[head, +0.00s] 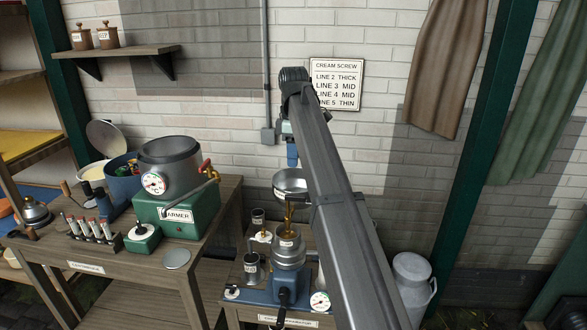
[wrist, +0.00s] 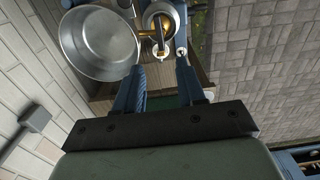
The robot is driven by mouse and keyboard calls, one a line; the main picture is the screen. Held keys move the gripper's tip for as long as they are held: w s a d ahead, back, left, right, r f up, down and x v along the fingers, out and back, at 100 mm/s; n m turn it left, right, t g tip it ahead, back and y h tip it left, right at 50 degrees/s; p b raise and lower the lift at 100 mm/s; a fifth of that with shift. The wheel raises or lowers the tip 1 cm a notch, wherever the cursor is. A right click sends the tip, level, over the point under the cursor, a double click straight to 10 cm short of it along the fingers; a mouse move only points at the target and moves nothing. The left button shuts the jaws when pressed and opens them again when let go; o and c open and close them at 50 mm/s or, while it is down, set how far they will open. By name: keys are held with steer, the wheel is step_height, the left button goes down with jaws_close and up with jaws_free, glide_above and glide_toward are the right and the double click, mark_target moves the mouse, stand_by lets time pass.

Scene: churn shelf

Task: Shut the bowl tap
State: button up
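The steel bowl (head: 290,183) stands high on the cream separator, partly hidden behind my arm in the head view. It also shows at the upper left of the wrist view (wrist: 98,45). The brass bowl tap (head: 289,209) sits below the bowl's rim. In the wrist view the brass tap (wrist: 125,34) runs from the bowl's side toward the separator top. I cannot tell the angle of its handle. My gripper (wrist: 158,82) has its two blue fingers spread apart with nothing between them. In the head view my gripper (head: 292,155) hangs above the bowl, apart from the tap.
The separator (head: 289,252) stands on a small wooden table with metal cups and a dial. A milk churn (head: 413,285) stands on the right. A brick wall is behind.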

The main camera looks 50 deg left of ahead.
steer(key=shift+r, duration=0.7)
